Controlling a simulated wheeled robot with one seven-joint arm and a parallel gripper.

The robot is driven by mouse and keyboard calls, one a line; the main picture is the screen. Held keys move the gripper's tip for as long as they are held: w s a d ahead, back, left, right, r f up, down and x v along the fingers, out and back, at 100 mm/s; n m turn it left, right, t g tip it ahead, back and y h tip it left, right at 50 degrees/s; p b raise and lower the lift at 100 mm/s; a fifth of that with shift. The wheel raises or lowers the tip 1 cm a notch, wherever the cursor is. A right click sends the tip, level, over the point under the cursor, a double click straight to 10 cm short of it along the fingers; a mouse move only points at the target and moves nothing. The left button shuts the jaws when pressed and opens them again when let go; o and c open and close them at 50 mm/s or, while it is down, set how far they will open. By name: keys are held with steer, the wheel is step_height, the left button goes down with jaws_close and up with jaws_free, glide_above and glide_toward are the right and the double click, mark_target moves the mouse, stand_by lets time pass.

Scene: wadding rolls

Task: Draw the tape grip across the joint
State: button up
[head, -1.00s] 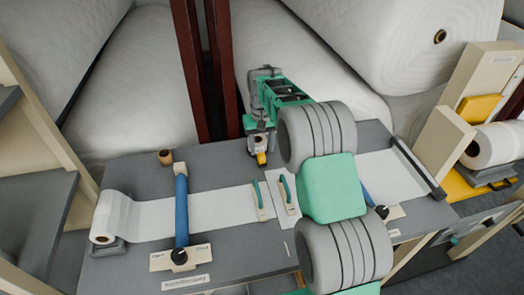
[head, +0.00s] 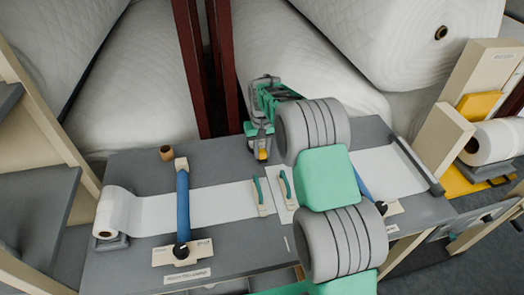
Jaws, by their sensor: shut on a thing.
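My gripper (head: 259,148) points down at the back edge of the grey bench, just behind the joint between the two white wadding strips. The left strip (head: 215,207) runs from a roll at the left. The right strip (head: 385,172) is partly hidden behind my arm. Two green-handled holders (head: 257,190) and (head: 286,189) stand on either side of the joint.
A blue bar (head: 182,205) crosses the left strip; another blue bar (head: 362,182) shows partly behind my arm. A small brown core (head: 166,153) stands at the bench's back left. Large wadding rolls (head: 300,65) and dark red posts stand behind. Bare bench (head: 222,168) lies left of the gripper.

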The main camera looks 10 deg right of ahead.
jaws_close()
stand_by(0.7)
